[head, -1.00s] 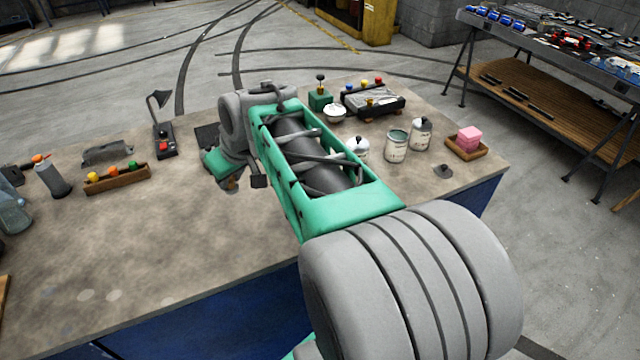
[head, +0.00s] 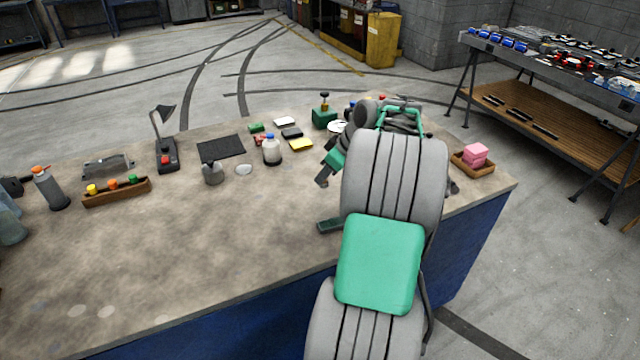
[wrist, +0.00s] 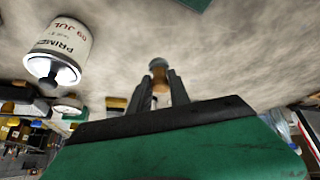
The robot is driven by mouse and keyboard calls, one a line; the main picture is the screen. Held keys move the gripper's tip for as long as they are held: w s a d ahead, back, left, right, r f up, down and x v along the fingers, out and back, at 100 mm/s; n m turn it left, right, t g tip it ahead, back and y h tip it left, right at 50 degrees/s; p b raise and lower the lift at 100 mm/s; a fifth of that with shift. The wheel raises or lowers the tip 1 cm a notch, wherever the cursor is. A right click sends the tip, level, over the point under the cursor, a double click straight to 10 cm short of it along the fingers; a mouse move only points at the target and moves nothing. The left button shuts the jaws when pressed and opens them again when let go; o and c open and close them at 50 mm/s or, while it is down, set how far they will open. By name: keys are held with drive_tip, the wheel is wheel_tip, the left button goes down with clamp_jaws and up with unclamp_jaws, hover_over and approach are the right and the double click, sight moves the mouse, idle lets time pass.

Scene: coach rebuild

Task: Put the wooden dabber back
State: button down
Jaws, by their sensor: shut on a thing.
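The wooden dabber (wrist: 158,64) is held between the fingers of my gripper (wrist: 160,78) in the wrist view; only its brown, rounded end and part of its body show. My gripper is shut on it, above the bare grey worktop. In the head view my arm hides the dabber and most of the gripper; a green and dark part of the gripper (head: 330,165) shows left of the arm. A white primer can (wrist: 58,50) stands close by at the left of the wrist view, apart from the fingers.
A dark green flat thing (head: 330,226) lies left of my arm. A wooden tray with a pink block (head: 474,158) is at right. The front left worktop is clear.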

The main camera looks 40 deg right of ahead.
drive_tip(key=w+f, duration=0.1)
drive_tip(key=w+d+f, duration=0.1)
drive_tip(key=w+f, duration=0.1)
drive_tip(key=shift+f+p, duration=0.3)
wheel_tip(320, 180, down, 3)
drive_tip(key=shift+w+f+p, duration=0.1)
drive_tip(key=shift+f+p, duration=0.1)
drive_tip(key=shift+p, duration=0.45)
drive_tip(key=shift+f, duration=0.15)
drive_tip(key=c, duration=1.2)
unclamp_jaws()
